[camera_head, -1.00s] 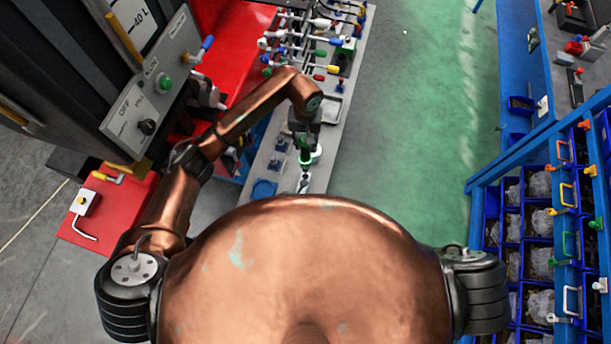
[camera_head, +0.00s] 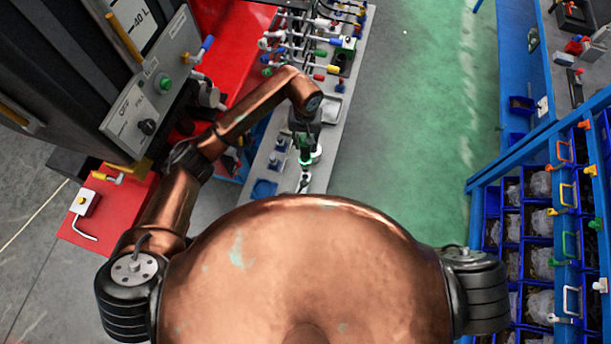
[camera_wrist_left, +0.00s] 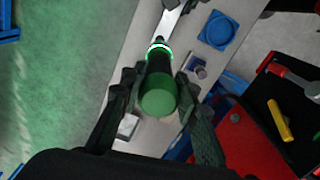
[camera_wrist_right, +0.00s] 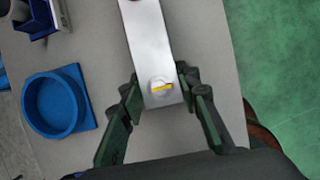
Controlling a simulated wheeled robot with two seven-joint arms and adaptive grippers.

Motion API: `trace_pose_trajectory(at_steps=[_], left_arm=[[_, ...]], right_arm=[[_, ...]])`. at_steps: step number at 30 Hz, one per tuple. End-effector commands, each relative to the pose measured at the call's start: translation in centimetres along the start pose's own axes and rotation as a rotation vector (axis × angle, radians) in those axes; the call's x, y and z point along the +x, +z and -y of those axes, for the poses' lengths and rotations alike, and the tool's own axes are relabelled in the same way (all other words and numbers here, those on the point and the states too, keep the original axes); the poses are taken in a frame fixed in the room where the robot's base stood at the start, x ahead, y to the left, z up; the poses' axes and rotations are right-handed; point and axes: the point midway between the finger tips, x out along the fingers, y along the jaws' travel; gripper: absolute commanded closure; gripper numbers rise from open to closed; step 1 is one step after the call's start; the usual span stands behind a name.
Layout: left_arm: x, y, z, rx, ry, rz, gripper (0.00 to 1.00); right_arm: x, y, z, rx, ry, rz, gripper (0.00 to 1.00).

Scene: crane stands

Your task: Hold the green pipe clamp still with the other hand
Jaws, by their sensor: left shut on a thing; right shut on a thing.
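The green pipe clamp has a round green end (camera_wrist_left: 159,98), a black body with a bright green ring, and a flat metal strip (camera_wrist_left: 172,18) running from its narrow neck. It also shows in the head view (camera_head: 304,182), partly hidden by my left gripper (camera_head: 304,140). My left gripper (camera_wrist_left: 150,88) is shut around the green and black end. My right gripper (camera_wrist_right: 160,92) is shut on the far end of the metal strip (camera_wrist_right: 148,45), which carries a yellow-marked round spot. The head view hides my right gripper.
The clamp is over a narrow grey bench (camera_head: 350,75). A round blue holder (camera_wrist_right: 53,105) is beside the strip. Several colour-handled tools (camera_head: 310,40) crowd the bench's far end. A red surface is left of the bench; green floor (camera_head: 420,110) is clear at right.

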Motion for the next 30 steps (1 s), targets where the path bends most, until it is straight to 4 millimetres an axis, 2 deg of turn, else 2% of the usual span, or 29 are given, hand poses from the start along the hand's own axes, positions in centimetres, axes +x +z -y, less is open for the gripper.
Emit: trace_pose_trajectory(at_steps=[14,30], left_arm=[[0.1,-0.1,-0.1,0.001,0.001,-0.002,1.00],[3.6,0.1,-0.1,0.000,0.002,0.000,1.00]], right_arm=[[0.0,0.0,0.1,0.000,-0.001,0.000,1.00],[0.0,0.0,0.1,0.000,-0.002,0.000,1.00]])
